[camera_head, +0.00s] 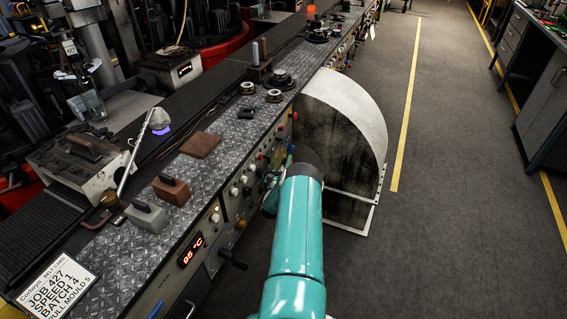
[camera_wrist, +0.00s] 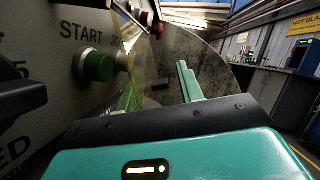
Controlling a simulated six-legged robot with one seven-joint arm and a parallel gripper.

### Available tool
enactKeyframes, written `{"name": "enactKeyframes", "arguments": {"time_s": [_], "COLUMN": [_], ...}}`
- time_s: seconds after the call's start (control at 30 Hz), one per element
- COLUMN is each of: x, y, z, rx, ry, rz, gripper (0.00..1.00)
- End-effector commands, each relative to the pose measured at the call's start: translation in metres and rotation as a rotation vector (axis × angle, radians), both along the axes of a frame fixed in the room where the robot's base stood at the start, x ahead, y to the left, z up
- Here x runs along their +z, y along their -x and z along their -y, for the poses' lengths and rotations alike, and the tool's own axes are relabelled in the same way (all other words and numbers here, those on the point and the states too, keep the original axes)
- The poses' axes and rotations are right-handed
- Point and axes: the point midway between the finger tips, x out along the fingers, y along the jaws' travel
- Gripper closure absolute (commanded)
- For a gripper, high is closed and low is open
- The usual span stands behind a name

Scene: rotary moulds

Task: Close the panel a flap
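The panel a flap looks to be the clear, yellow-tinted sheet (camera_wrist: 137,62) in the wrist view, standing out from the panel just right of the green START button (camera_wrist: 97,66). My gripper (camera_wrist: 158,84) is open, its two fingers apart, with nothing seen held between them. Its left finger shows yellowish, as if seen through the sheet; I cannot tell whether they touch. In the head view my teal arm reaches to the front of the control panel (camera_head: 240,196) and hides the flap and most of my gripper.
A large grey rounded guard (camera_head: 345,125) stands out from the console right beyond my arm. Knobs and a black handle (camera_head: 232,259) stick out of the panel front. The floor (camera_head: 450,200) to the right is clear up to the workbench (camera_head: 545,90).

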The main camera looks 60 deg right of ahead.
Motion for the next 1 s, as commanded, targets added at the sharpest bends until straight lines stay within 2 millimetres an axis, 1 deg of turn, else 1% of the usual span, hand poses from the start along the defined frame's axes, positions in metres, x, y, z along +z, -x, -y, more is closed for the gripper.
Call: {"name": "enactKeyframes", "arguments": {"time_s": [0.23, 0.37, 0.53, 0.9, 0.93, 1.0], "x": [-0.003, -0.008, -0.020, -0.019, -0.019, -0.026], "y": [0.001, 0.004, 0.013, 0.034, 0.036, 0.039], "z": [-0.004, -0.018, -0.051, -0.132, -0.137, -0.139], "rx": [0.001, 0.001, 0.002, 0.002, 0.001, -0.001], "ry": [-0.002, -0.003, -0.004, -0.005, -0.006, -0.018], "rz": [-0.002, -0.002, -0.002, -0.002, -0.002, -0.009], "gripper": [0.63, 0.63, 0.63, 0.63, 0.63, 0.63]}}
